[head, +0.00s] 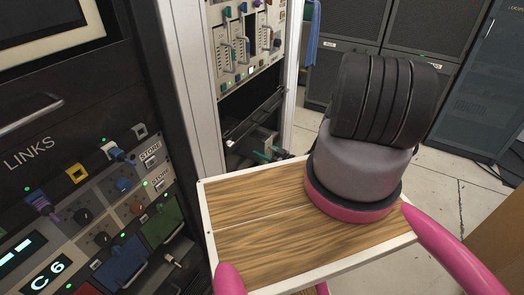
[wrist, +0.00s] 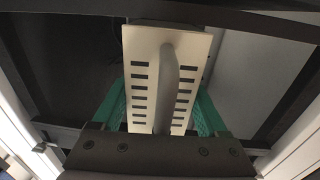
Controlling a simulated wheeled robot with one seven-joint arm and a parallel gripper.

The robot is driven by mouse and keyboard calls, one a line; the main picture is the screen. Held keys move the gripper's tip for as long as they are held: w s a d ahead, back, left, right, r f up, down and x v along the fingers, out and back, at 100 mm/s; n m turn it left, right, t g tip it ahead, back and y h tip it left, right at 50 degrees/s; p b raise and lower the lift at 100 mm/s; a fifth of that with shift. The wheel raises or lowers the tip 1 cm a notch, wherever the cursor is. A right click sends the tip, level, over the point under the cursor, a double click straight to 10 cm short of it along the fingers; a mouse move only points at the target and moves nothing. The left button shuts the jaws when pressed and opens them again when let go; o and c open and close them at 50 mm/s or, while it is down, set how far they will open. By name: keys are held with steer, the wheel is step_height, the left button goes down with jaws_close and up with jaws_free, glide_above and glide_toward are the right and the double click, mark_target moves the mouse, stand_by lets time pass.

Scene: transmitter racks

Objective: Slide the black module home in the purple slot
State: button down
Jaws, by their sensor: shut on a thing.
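A module with a cream front plate (wrist: 185,50) shows in the wrist view, with a grey upright handle and two rows of dark vents. My gripper (wrist: 160,108) has its teal fingers along both sides of this plate and is shut on the module. The module's body is mostly hidden behind the plate, so its black colour is not clear. In the head view my gripper (head: 270,155) is low in the open bay of the middle rack (head: 195,80), small and partly hidden.
Above the bay sits a row of cream modules (head: 240,50) with handles and coloured tags. A wood-topped tray (head: 250,235) with a white rim lies in front. The LINKS panel (head: 95,205) is close at left. Dark cabinets (head: 345,65) stand behind; dark rails (wrist: 265,25) cross the wrist view.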

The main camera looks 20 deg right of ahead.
jaws_free()
steer(key=v, duration=1.2)
